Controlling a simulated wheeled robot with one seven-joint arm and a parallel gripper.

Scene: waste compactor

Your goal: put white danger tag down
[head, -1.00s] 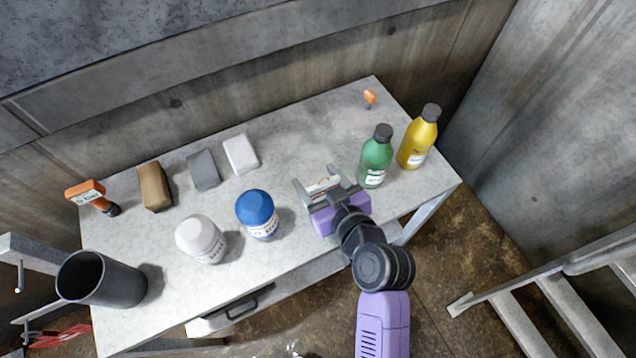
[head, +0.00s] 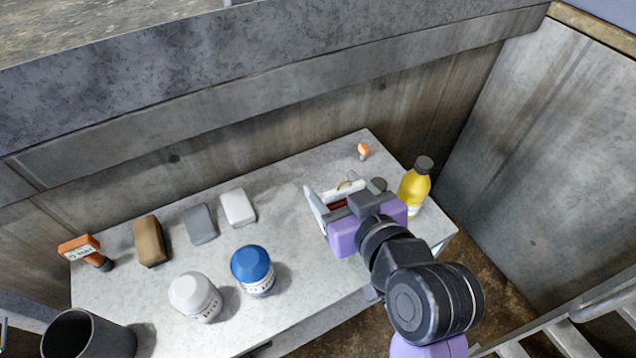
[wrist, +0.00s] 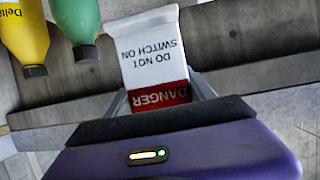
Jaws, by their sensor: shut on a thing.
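The white danger tag (wrist: 152,62) is held in my gripper (wrist: 158,95), and in the wrist view it reads upside down with a red DANGER band. In the head view only a small part of the tag (head: 343,190) shows between the fingers of my gripper (head: 337,197). My gripper is shut on the tag, above the right part of the grey table (head: 310,250). Whether the tag touches the table cannot be told. My gripper hides most of the green bottle, which shows in the wrist view (wrist: 76,20).
A yellow bottle (head: 414,186) stands right of my gripper. A small orange item (head: 364,151) lies behind it. Blue-capped (head: 252,272) and white (head: 195,297) jars stand left, with several blocks (head: 201,223) behind them. The table between the blue-capped jar and my gripper is clear.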

